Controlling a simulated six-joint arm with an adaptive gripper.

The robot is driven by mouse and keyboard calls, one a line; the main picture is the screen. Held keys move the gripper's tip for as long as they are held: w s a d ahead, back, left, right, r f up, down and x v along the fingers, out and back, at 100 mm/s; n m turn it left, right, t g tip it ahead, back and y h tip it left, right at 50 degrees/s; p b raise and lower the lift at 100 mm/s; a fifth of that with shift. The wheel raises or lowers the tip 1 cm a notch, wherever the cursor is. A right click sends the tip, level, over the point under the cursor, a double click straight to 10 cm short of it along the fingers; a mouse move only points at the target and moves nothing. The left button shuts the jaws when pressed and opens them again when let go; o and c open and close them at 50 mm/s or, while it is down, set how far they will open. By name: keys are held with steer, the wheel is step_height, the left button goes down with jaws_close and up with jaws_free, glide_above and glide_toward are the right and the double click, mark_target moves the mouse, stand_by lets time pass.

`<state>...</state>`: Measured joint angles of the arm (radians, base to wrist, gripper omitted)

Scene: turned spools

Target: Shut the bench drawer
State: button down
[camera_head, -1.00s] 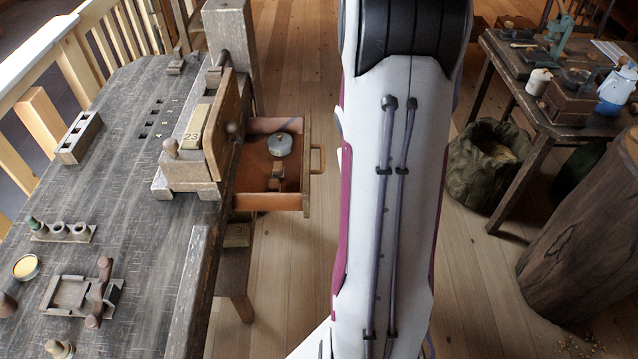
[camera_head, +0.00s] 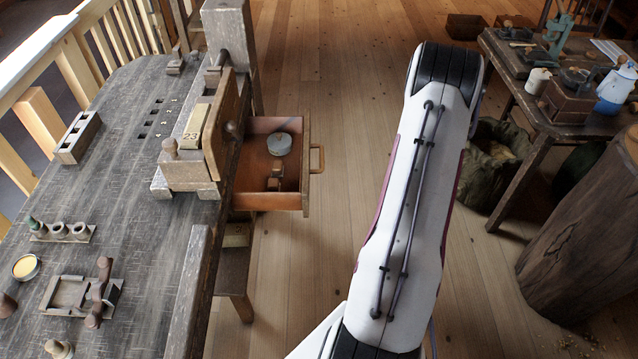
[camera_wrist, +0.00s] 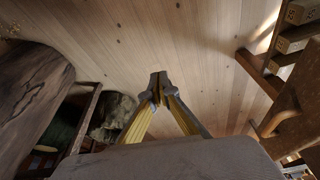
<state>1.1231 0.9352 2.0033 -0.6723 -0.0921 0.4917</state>
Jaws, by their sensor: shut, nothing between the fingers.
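The bench drawer (camera_head: 262,199) stands pulled out from the right side of the workbench (camera_head: 130,130), with its wooden handle (camera_head: 318,158) on the outer front. A grey round tin (camera_head: 279,144) and small brown blocks (camera_head: 275,178) lie inside it. In the wrist view, my gripper (camera_wrist: 158,88) is shut and empty, over the plank floor. The drawer's front and handle (camera_wrist: 275,122) appear at the right of that view, apart from the fingers. The head view shows my arm to the right of the drawer, but not my gripper.
A side table (camera_head: 545,110) with a blue-white pot (camera_head: 616,90) stands at the right. A sack (camera_head: 490,165) and a large log (camera_head: 585,235) stand near it. The floor (camera_head: 335,90) between drawer and side table is clear apart from my arm.

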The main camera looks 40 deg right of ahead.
steer(key=w+f+m+t, duration=0.4)
steer(key=f+t, duration=0.3)
steer(key=f, duration=0.6)
steer(key=w+a+r+m+t+y, duration=0.1)
steer(key=w+a+r+t, duration=0.1)
steer(key=r, duration=0.5)
steer(key=w+a+r+m+t+y, duration=0.1)
steer(key=w+a+r+m+t, duration=0.1)
steer(key=w+r+t, duration=0.3)
step_height(320, 180, up, 3)
steer(key=shift+f+t+y, duration=0.1)
steer(key=shift+t+y, duration=0.2)
steer(key=shift+t, duration=0.7)
steer(key=shift+w, duration=0.1)
steer(key=w+a, duration=0.2)
steer(key=w, duration=1)
steer(key=shift+w+a, duration=0.3)
steer(key=shift+a, duration=0.1)
